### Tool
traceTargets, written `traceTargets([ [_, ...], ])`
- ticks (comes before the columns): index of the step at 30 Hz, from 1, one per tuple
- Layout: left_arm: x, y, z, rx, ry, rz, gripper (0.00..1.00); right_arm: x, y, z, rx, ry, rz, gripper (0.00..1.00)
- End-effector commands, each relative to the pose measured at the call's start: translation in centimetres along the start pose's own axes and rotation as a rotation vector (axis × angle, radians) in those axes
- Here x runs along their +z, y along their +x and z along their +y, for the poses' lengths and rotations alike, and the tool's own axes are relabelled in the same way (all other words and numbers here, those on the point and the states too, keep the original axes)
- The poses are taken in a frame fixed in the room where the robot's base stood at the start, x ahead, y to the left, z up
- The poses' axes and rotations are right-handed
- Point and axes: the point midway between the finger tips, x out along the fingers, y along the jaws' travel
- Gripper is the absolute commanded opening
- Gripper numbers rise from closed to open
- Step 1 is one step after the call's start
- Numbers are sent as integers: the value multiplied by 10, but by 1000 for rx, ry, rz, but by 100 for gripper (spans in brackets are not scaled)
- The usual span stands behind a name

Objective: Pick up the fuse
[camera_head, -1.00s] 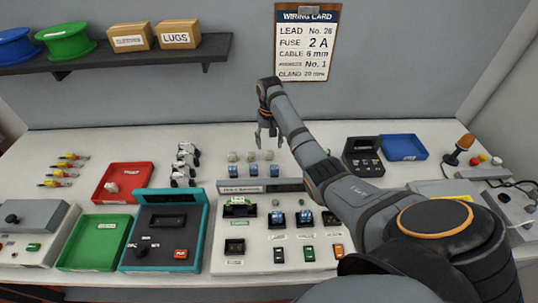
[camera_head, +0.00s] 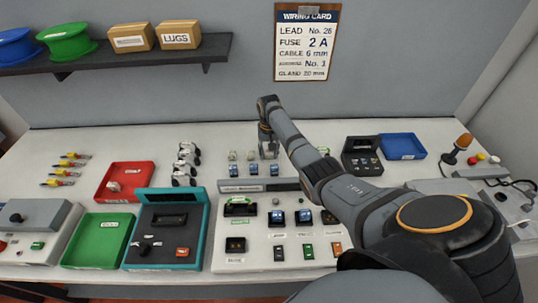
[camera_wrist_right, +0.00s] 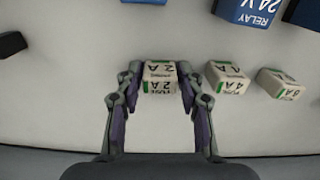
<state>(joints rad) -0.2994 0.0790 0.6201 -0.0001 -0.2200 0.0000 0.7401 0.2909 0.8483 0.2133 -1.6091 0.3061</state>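The 2 A fuse is a small cream block with a green mark. In the right wrist view the 2 A fuse (camera_wrist_right: 160,77) sits between the fingers of my right gripper (camera_wrist_right: 160,82), with a finger against each side and little or no gap. In the head view my right gripper (camera_head: 269,154) points down at the right end of the fuse row and largely hides this fuse. The fuse looks still at table level. A 4 A fuse (camera_wrist_right: 228,78) and another fuse (camera_wrist_right: 278,83) stand beside it. My left gripper is not in view.
Blue relays (camera_wrist_right: 250,10) stand close to the fuses. A grey build panel (camera_head: 260,258) lies in front. A red tray (camera_head: 140,172) and a green tray (camera_head: 80,252) are at left, a blue tray (camera_head: 402,143) at right. A wiring card (camera_head: 306,42) reads FUSE 2 A.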

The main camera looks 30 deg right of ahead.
Motion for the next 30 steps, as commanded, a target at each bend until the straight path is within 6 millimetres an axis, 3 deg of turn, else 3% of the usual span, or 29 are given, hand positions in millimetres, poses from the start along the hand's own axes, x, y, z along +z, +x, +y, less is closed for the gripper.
traceTargets([
  [1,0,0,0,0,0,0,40,0,0,0,0,0,0,27],
  [5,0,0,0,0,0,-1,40,0,0,0,0,0,0,10],
  [17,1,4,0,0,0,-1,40,-1,-9,0,0,0,3,10],
  [21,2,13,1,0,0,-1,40,0,-32,-1,-2,0,6,10],
  [29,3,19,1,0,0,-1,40,41,-86,-24,-3,-2,6,10],
  [30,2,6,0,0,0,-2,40,50,-101,-28,-2,-4,2,10],
])
